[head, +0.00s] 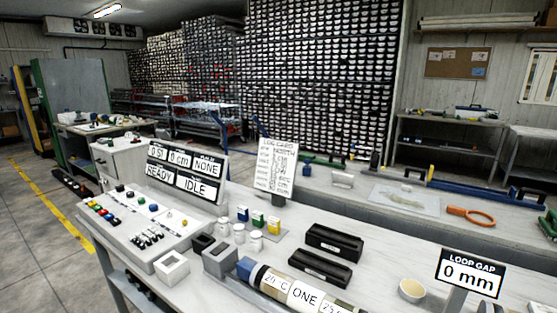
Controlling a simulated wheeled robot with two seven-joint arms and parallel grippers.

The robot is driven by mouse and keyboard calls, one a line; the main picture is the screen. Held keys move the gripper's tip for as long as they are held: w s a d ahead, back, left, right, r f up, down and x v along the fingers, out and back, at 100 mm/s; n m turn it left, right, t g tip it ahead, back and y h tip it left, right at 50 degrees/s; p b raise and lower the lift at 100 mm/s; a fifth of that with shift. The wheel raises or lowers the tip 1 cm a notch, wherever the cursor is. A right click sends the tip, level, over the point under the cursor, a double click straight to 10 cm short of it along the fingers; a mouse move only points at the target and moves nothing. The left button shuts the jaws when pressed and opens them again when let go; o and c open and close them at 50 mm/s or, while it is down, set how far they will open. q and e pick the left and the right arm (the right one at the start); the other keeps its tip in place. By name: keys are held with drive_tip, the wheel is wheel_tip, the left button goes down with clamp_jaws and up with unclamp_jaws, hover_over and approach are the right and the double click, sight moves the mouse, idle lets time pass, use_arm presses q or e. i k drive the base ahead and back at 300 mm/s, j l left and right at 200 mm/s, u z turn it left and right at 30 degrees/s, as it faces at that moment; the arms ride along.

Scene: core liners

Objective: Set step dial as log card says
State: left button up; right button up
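The log card (277,168) stands upright on a stand at the middle of the bench; its heading reads "LOG CARD" but most of its lines are too small to read. The control panel (128,214) lies at the left of the bench, with coloured buttons, small knobs and black switches on its sloped top. I cannot tell which knob is the step dial. The display (187,173) behind the panel reads about "0 ST", "0 cm", "NONE", "READY" and "IDLE". Neither of my grippers is in view.
A labelled core liner (300,292) lies at the front of the bench. Two black trays (334,242), white jars (239,233), a small bowl (411,290) and a "LOOP GAP 0 mm" sign (471,273) stand around it. The aisle floor (30,230) at left is clear.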

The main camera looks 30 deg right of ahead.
sight(130, 194)
drive_tip(key=i+j+z, duration=0.3)
drive_tip(key=i+j, duration=0.15)
drive_tip(key=i+j+z, duration=0.25)
drive_tip(key=j, duration=0.5)
drive_tip(key=i+j+z, duration=0.3)
drive_tip(key=i+j, duration=0.15)
drive_tip(key=j, duration=0.3)
drive_tip(key=i+j+z, duration=0.3)
drive_tip(key=j, duration=0.45)
drive_tip(key=i+j+z, duration=0.1)
drive_tip(key=j+z, duration=0.15)
drive_tip(key=j, duration=0.55)
drive_tip(key=j+z, duration=0.3)
drive_tip(key=j, duration=0.55)
drive_tip(key=j+z, duration=0.25)
drive_tip(key=j, duration=0.65)
